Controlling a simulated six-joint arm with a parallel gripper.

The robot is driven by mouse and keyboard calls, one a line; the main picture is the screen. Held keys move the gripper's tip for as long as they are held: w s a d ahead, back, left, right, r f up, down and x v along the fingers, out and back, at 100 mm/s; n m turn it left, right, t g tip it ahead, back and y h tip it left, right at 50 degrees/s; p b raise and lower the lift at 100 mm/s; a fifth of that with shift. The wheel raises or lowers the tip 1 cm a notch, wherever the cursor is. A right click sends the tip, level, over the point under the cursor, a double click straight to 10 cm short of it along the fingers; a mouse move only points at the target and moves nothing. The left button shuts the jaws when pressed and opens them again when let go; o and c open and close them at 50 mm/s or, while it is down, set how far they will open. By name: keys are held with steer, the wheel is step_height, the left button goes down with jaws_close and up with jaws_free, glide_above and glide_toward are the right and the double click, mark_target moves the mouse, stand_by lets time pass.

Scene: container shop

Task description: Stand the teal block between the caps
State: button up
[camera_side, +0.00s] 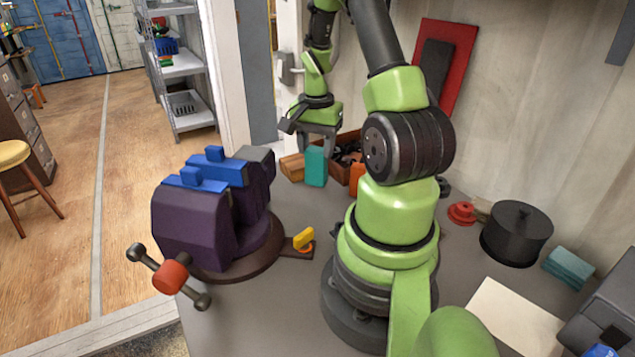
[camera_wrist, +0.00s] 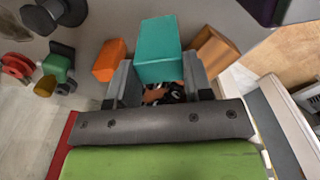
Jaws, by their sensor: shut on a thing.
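The teal block (camera_side: 316,167) is upright in my gripper (camera_side: 318,148), near the back of the bench. In the wrist view the teal block (camera_wrist: 158,50) sits between the two grey fingers of my gripper (camera_wrist: 160,72), which is shut on it. Its lower end is hard to judge, so I cannot tell whether it touches the bench. Two blue caps, a front one (camera_side: 196,179) and a rear one (camera_side: 217,166), sit on the jaws of the purple vise (camera_side: 190,230), left of the block. The space between them is largely hidden.
A wooden block (camera_wrist: 211,48) and an orange block (camera_wrist: 110,59) flank the teal one. Behind is a box (camera_side: 340,170) of dark parts. A yellow piece (camera_side: 303,238) lies beside the vise. A black round pot (camera_side: 516,233) and red part (camera_side: 462,213) are at right.

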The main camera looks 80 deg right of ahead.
steer(key=shift+r, duration=0.75)
step_height(320, 180, up, 22)
steer(key=w+a+n, duration=0.1)
steer(key=w+a, duration=0.5)
steer(key=a, duration=0.5)
steer(key=w+a, duration=0.6)
steer(key=a, duration=0.4)
step_height(320, 180, down, 8)
steer(key=shift+a+f, duration=0.15)
steer(key=shift+f, duration=0.1)
step_height(320, 180, down, 6)
steer(key=shift+f, duration=0.25)
stand_by(3.1)
